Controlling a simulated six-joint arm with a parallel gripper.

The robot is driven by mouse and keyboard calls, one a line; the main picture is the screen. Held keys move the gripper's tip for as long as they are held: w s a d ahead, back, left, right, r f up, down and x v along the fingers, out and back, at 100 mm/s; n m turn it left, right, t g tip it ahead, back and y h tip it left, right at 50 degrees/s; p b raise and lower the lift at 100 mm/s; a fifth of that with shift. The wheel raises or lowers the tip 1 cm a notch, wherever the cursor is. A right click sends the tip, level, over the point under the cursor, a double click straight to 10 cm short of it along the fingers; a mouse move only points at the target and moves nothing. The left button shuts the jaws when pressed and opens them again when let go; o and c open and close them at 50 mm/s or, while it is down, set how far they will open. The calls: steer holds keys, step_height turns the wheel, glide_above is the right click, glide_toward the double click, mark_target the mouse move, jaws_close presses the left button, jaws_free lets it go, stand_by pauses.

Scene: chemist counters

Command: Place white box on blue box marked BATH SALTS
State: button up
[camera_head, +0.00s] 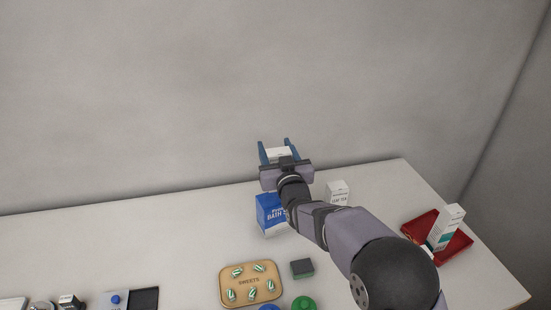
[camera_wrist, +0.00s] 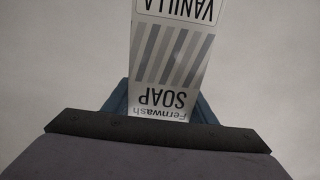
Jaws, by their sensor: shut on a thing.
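My gripper (camera_head: 279,152) is shut on a white box (camera_head: 279,154), with one blue finger on each side of it. In the wrist view the white box (camera_wrist: 172,60) shows grey stripes and the words VANILLA, SOAP and Fernwash, upside down in the picture. The blue box marked BATH SALTS (camera_head: 268,216) stands upright on the counter, partly hidden by my arm. In the head view the gripper and white box appear above and behind the blue box; their exact distance from it I cannot tell.
A white tea box (camera_head: 338,190) stands just right of my arm. A red tray (camera_head: 459,243) at the right holds a white and teal box (camera_head: 445,226). A sweets board (camera_head: 249,300) and a dark green block (camera_head: 302,268) lie in front.

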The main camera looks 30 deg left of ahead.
steer(key=shift+f+p, duration=0.6)
steer(key=shift+f, duration=1.3)
steer(key=shift+f, duration=0.15)
steer(key=o, duration=1.1)
steer(key=b+v, duration=0.4)
steer(key=v, duration=0.8)
steer(key=shift+r, duration=0.2)
